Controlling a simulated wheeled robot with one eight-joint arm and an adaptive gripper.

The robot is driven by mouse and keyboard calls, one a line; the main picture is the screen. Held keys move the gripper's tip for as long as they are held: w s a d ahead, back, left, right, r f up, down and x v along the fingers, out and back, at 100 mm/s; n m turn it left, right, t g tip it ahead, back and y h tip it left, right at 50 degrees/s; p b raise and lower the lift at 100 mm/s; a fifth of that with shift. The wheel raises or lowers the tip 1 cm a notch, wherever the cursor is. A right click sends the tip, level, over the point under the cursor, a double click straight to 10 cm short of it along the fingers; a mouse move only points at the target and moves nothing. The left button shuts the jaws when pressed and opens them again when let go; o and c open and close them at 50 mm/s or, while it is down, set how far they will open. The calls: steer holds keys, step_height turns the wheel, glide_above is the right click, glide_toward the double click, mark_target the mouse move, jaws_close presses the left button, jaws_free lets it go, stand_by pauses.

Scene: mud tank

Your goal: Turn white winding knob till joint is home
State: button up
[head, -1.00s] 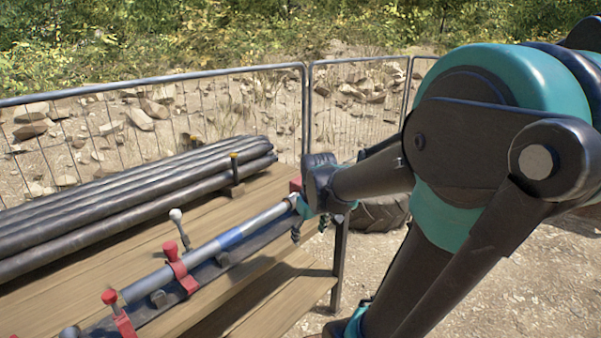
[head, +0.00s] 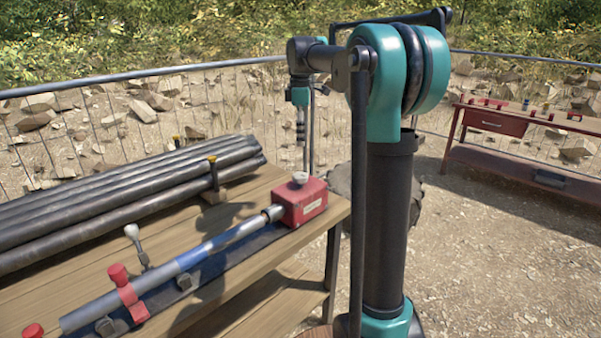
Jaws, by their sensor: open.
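A red box (head: 303,203) sits at the right end of the bench, with a pale white knob (head: 299,178) on its top. A grey pipe (head: 95,315) with a blue section (head: 188,262) lies along a dark rail. A thin bright rod (head: 235,235) runs from the blue section to a collar at the red box. Red clamps (head: 128,293) hold the pipe. My gripper (head: 303,170) hangs downward close to the white knob in the picture; its fingers look thin and small. It is open and holds nothing visible. Whether it touches the knob cannot be told.
Dark pipes (head: 120,190) lie stacked at the back of the wooden bench (head: 170,235). An upright lever (head: 135,240) with a pale ball stands behind the pipe. A tyre (head: 340,182) lies beyond the bench. A red workbench (head: 520,150) stands far right. A mesh fence closes the back.

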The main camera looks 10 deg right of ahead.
mark_target(300, 175)
step_height(300, 175, down, 14)
steer(key=shift+r, duration=0.25)
steer(key=shift+c, duration=0.5)
steer(key=c, duration=1.1)
steer(key=shift+o, duration=0.2)
